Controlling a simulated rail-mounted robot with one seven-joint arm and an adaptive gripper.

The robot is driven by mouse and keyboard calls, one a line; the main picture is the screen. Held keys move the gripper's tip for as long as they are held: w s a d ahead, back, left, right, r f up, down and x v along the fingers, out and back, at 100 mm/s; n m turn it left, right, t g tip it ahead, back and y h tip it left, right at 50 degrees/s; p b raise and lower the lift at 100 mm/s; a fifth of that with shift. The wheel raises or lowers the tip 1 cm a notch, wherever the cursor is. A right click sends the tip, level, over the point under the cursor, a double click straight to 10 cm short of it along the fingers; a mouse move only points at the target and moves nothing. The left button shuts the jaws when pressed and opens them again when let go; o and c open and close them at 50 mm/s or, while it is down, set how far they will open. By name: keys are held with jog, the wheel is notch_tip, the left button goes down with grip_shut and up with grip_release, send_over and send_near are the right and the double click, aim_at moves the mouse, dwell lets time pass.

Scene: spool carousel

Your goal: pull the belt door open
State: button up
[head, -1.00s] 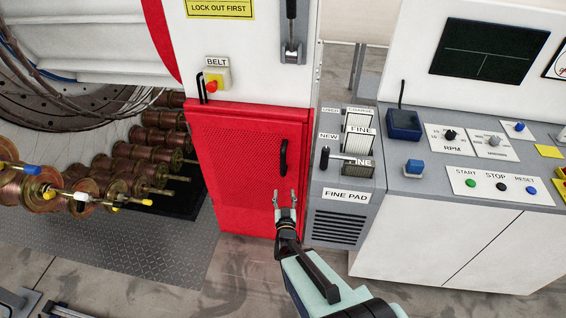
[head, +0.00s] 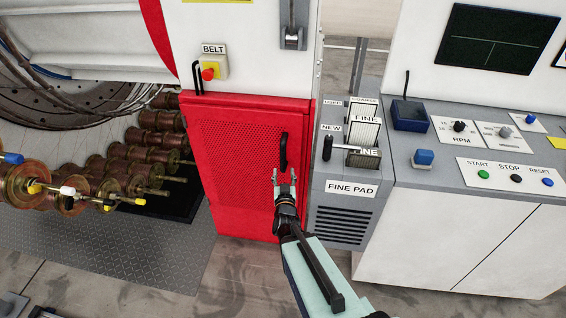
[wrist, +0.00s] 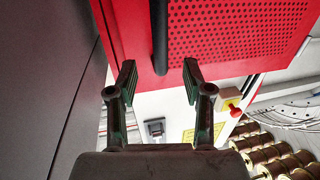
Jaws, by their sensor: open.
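The red belt door (head: 235,170), with a perforated panel, is shut under the BELT label in the head view. Its black vertical handle (head: 283,152) is near the door's right edge. My gripper (head: 284,175) is open and empty, just below and in front of the handle in the head view. In the wrist view the open fingers (wrist: 157,82) point at the red door (wrist: 235,35), and the black handle (wrist: 159,38) lies between and beyond the fingertips. I see no contact with the handle.
The grey FINE PAD unit (head: 347,205) stands close to the right of the door. A BELT box with a red button (head: 210,72) is above the door. Copper spools (head: 150,150) are at the left. The floor before the door is clear.

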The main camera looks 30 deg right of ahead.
aim_at(283, 157)
jog(key=b+x, duration=0.2)
jog(key=b, duration=0.2)
jog(key=b+x, duration=0.2)
jog(key=b, duration=0.3)
jog(key=shift+w+d+f, duration=0.15)
jog(key=shift+w+f, duration=0.1)
jog(key=x, duration=0.2)
jog(key=p+x, duration=0.1)
jog(key=x, duration=0.2)
jog(key=shift+w+d+r, duration=0.15)
jog(key=shift+w+r, duration=0.15)
jog(key=shift+w, duration=0.05)
grip_shut()
